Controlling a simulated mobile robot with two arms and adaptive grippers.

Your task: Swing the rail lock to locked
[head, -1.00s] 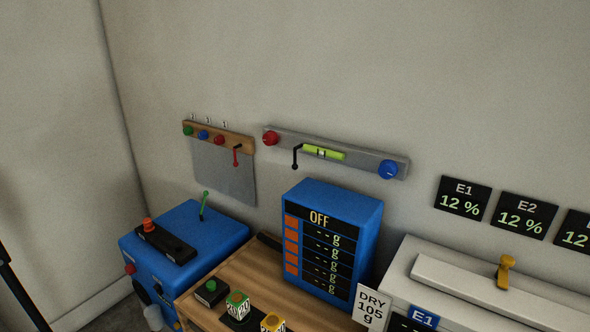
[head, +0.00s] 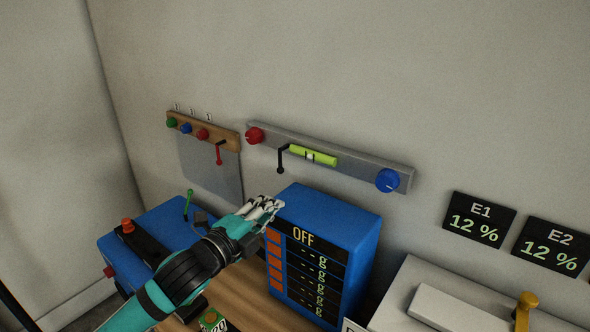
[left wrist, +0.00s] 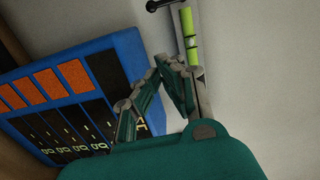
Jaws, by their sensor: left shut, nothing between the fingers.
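A grey rail (head: 350,170) on the wall bears a red knob, a blue knob, a yellow-green spirit level (head: 313,156) and a black lever (head: 281,158) hanging down. A wooden rail (head: 228,139) to its left has a red-tipped lever (head: 219,153), also hanging down. I cannot tell which lever is the rail lock. My left gripper (head: 266,206) is shut and empty, in front of the blue display box and below the black lever. The left wrist view shows its fingers (left wrist: 168,68) near the level (left wrist: 188,36); the black lever (left wrist: 160,5) is partly cut off at the top edge.
The blue box (head: 331,215) reading OFF stands on a wooden table (head: 240,291) right beside my left gripper. A blue machine (head: 120,253) with a green lever (head: 187,205) is behind my left arm. The wall above the rails is clear.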

